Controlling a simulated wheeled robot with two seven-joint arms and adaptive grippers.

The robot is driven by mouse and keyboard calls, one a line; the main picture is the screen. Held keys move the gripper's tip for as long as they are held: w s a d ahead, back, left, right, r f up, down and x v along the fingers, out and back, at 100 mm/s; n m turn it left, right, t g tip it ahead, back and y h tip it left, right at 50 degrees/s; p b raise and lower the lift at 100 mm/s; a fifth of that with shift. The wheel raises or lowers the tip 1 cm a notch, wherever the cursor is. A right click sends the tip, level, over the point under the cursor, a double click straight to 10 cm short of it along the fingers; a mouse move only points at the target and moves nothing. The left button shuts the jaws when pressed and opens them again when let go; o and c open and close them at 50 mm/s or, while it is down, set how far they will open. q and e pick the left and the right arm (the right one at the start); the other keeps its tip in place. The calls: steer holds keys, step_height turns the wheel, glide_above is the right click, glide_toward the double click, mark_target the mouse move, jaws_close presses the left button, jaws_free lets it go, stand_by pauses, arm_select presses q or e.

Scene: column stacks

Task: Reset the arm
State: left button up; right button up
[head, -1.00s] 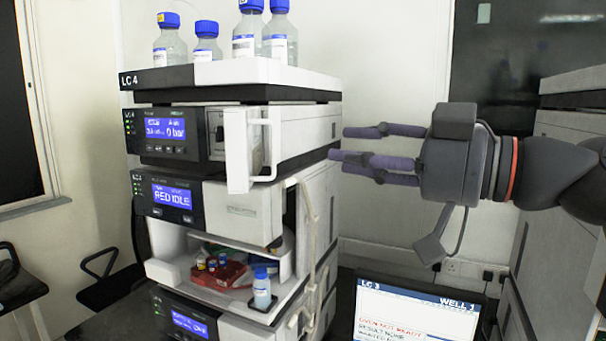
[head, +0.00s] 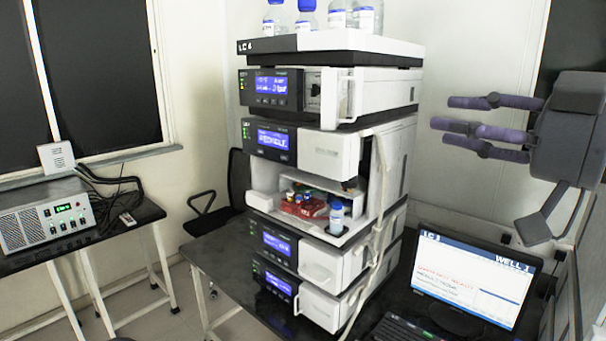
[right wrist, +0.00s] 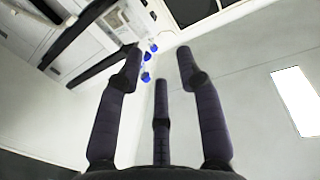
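My right gripper (head: 487,127) shows at the right of the head view, its purple-grey fingers pointing left. It is to the right of the column stack (head: 330,98), with a gap of bare wall between them. In the right wrist view its fingers (right wrist: 158,72) are spread apart with nothing between them. The gripper is open and empty. My left gripper does not show in any view.
The stack stands on a dark bench (head: 207,262) with blue-capped bottles (head: 307,16) on top. A monitor (head: 474,277) and keyboard (head: 400,328) are at its right. A side table (head: 140,215) carries a grey box (head: 45,215). A chair (head: 203,205) stands behind the bench.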

steer(key=w+a+f+m+g+h, duration=0.1)
steer(key=w+a+f+m+h, duration=0.1)
steer(key=w+f, duration=0.9)
steer(key=w+a+f+m+g+h, duration=0.1)
steer(key=w+a+f+m+h, duration=0.1)
steer(key=w+f, duration=0.9)
step_height(320, 180, down, 28)
steer(key=w+m+g+h, duration=0.3)
steer(key=g, duration=0.1)
steer(key=s+a+f+m+g+h, duration=0.15)
steer(key=s+f, duration=0.35)
steer(key=f, duration=0.8)
steer(key=s+d+f+g+y, duration=0.15)
steer(key=s+f, duration=0.25)
steer(key=f, duration=0.9)
steer(key=s+a+f+m+g, duration=0.1)
steer(key=s+a+f+g, duration=0.1)
steer(key=s+f, duration=0.6)
steer(key=s+a+f+g, duration=0.2)
steer(key=s+f, duration=0.6)
steer(key=s, duration=0.7)
steer(key=shift+s+a+f+m+h, duration=0.25)
steer(key=shift+a+f+m+h, duration=0.05)
steer(key=shift+f+m, duration=0.1)
